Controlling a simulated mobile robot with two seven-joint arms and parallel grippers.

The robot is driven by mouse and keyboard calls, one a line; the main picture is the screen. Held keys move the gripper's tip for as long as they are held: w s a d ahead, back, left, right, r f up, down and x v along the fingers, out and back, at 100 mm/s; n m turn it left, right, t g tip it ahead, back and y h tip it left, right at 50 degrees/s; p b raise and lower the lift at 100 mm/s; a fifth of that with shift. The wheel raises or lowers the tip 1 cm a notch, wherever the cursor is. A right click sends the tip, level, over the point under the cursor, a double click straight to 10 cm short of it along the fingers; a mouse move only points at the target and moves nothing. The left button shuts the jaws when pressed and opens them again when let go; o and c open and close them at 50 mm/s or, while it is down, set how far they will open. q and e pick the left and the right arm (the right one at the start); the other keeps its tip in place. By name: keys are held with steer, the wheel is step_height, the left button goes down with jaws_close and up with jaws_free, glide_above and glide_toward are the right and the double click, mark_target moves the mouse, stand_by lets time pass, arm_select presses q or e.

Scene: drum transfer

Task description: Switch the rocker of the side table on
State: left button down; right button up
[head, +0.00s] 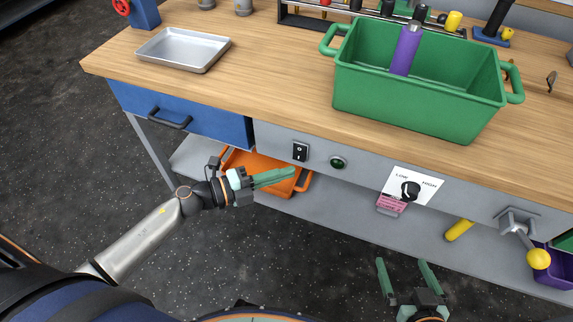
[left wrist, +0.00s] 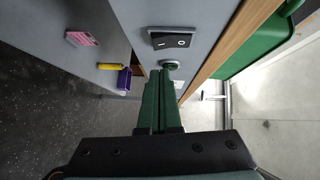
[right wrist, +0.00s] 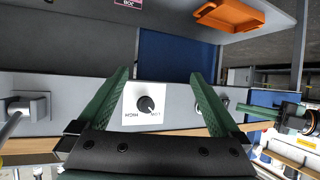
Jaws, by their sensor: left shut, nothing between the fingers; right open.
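The black rocker switch (head: 300,151) sits on the grey front panel of the table, right of the blue drawer. It also shows in the left wrist view (left wrist: 172,39), with its O and line marks; I cannot tell which side is pressed in. My left gripper (head: 293,172) is shut and empty, its fingertips just below the rocker and apart from it in the head view. The closed fingers also show in the left wrist view (left wrist: 160,76). My right gripper (head: 403,263) is open and empty, in front of the panel, and shows in the right wrist view (right wrist: 160,75).
A round green button (head: 338,162) is right of the rocker. A black dial (head: 410,190) sits further right, then a lever with a yellow knob (head: 538,259). An orange tray (head: 254,163) lies on the lower shelf. A green crate (head: 420,108) stands on the tabletop.

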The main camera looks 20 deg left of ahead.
mark_target(301, 161)
arm_select(q)
steer(key=w, duration=0.3)
steer(key=shift+f, duration=0.25)
arm_select(e)
steer(key=shift+n+t+y, duration=0.3)
steer(key=shift+t, duration=0.6)
steer(key=r, duration=0.1)
steer(key=w+r, duration=0.1)
steer(key=r, duration=0.1)
steer(key=w+r, duration=0.1)
steer(key=shift+w+r, duration=0.15)
arm_select(q)
steer(key=shift+b, duration=0.4)
steer(key=shift+w+f+h+b, duration=0.25)
steer(key=shift+h+b, duration=0.05)
steer(key=shift+b, duration=0.6)
steer(key=shift+r, duration=0.15)
arm_select(e)
step_height(301, 161, up, 10)
steer(key=w+n+t+y, duration=0.1)
steer(key=t, duration=0.3)
steer(key=shift+w+a+r+n+t+y, duration=0.2)
steer(key=shift+w+r+n+t+y, duration=0.1)
steer(key=shift+w, duration=0.1)
